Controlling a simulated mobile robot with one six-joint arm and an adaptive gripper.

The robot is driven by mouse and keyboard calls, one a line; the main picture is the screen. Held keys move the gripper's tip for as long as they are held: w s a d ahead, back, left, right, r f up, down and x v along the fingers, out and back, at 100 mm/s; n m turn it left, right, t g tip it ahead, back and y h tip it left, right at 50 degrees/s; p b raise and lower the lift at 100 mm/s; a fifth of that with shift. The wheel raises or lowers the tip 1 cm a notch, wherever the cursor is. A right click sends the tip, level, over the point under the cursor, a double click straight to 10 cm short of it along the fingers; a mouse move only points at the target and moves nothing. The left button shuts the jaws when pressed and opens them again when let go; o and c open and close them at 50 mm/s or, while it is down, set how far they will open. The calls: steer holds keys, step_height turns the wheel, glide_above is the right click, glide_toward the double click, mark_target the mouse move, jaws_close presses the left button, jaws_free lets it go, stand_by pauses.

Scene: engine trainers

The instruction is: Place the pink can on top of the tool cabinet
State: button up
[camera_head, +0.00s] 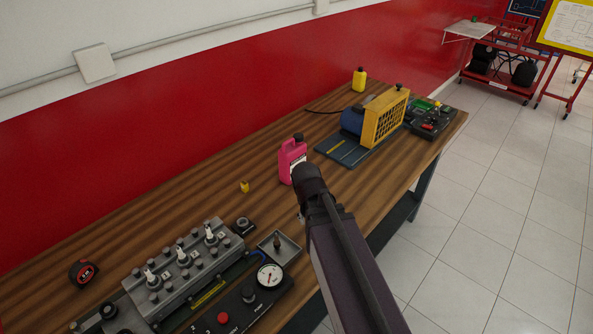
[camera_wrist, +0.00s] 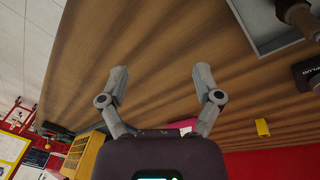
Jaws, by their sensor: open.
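The pink can (camera_head: 291,157), a jug with a dark cap, stands upright on the wooden workbench (camera_head: 190,180). My arm reaches in from the lower right, and its dark wrist end overlaps the can's lower right in the head view. In the wrist view my gripper (camera_wrist: 161,72) is open, with bare bench between and beyond its fingers and nothing held. A small pink patch of the can (camera_wrist: 182,124) shows there behind the gripper's body, near the right finger's base. The rest of it is hidden. I cannot make out a tool cabinet in either view.
An engine block trainer (camera_head: 180,268) and a gauge panel (camera_head: 262,285) fill the near bench. A yellow-framed machine (camera_head: 385,118) and a yellow bottle (camera_head: 359,79) stand farther back. A small yellow object (camera_head: 244,186) lies left of the can. Tiled floor is clear at right.

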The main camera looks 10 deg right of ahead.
steer(key=w+a+r+m+t+h+p, duration=0.2)
steer(key=w+a+r+t+h, duration=0.1)
steer(key=w+r, duration=0.4)
steer(key=w+a+r+m+t+h+p, duration=0.2)
steer(key=w+r, duration=0.6)
steer(key=w, duration=0.4)
steer(key=a+m+t+h, duration=0.1)
steer(key=a+t+h, duration=0.1)
steer(key=a+t, duration=0.1)
steer(key=shift+w+a+h+p, duration=0.2)
steer(key=shift+a+h+p, duration=0.15)
steer(key=shift+a, duration=0.3)
steer(key=b, duration=0.4)
glide_above(287, 153)
step_height(287, 153, down, 4)
steer(key=shift+r, duration=0.1)
